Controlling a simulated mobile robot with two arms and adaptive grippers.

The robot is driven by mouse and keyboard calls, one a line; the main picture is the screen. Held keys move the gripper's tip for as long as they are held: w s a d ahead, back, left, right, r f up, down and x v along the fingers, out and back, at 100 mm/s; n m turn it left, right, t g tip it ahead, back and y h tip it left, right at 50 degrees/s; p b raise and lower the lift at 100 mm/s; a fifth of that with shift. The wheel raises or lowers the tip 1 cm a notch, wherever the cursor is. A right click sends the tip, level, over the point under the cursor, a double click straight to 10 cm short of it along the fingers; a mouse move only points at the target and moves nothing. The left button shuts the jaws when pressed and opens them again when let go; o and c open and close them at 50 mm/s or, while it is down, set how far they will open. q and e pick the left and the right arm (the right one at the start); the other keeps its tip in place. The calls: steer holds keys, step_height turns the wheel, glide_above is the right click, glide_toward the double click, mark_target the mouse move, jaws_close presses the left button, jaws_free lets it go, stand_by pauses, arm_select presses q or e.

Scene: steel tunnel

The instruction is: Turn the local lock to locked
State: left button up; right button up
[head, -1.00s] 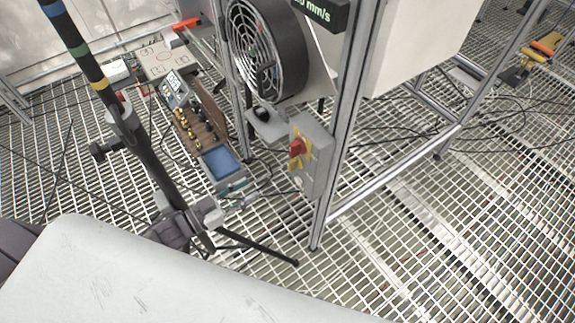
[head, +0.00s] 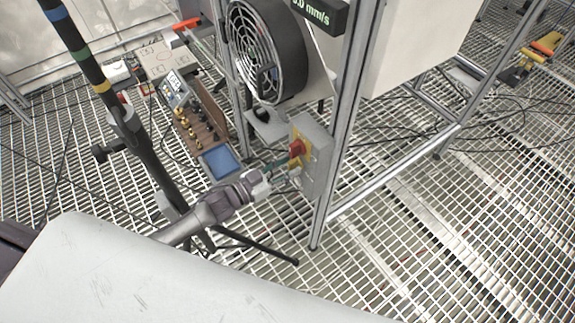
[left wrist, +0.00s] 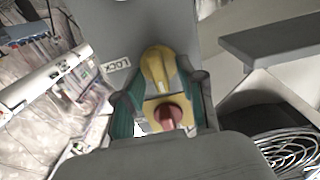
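The local lock is a red knob (head: 296,148) on a yellow plate (head: 304,156), mounted on a grey box (head: 317,170) on a frame post. My left gripper (head: 280,163) has its fingertips close to the knob from the left. In the left wrist view the teal-padded fingers (left wrist: 163,112) stand apart, with the red knob (left wrist: 168,117) between them and the yellow plate (left wrist: 156,68) behind. I cannot tell whether the pads touch the knob. A label reading "LOCK" (left wrist: 116,64) is on the box. My right gripper is not in view.
A round fan (head: 265,50) hangs above and left of the box. A dark stand pole (head: 140,145) rises at the left. A metal post (head: 345,130) borders the box on the right.

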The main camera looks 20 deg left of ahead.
arm_select(q)
steer(key=shift+w+d, duration=0.1)
jaws_close()
steer(key=shift+m, duration=0.3)
steer(key=m, duration=0.3)
steer(key=shift+f+m+b, duration=0.1)
steer(key=shift+m+b, duration=0.2)
steer(key=shift+b, duration=0.05)
steer(key=m+b, duration=0.1)
steer(key=m, duration=0.3)
steer(key=shift+d+m, duration=0.1)
steer(key=shift+m, duration=0.2)
steer(key=m, duration=0.2)
steer(key=m+b, duration=0.1)
steer(key=m, duration=0.1)
steer(key=shift+f+m, duration=0.2)
steer(key=shift+m, duration=0.1)
steer(key=shift+m+b, duration=1.15)
steer(key=shift+m, duration=1.05)
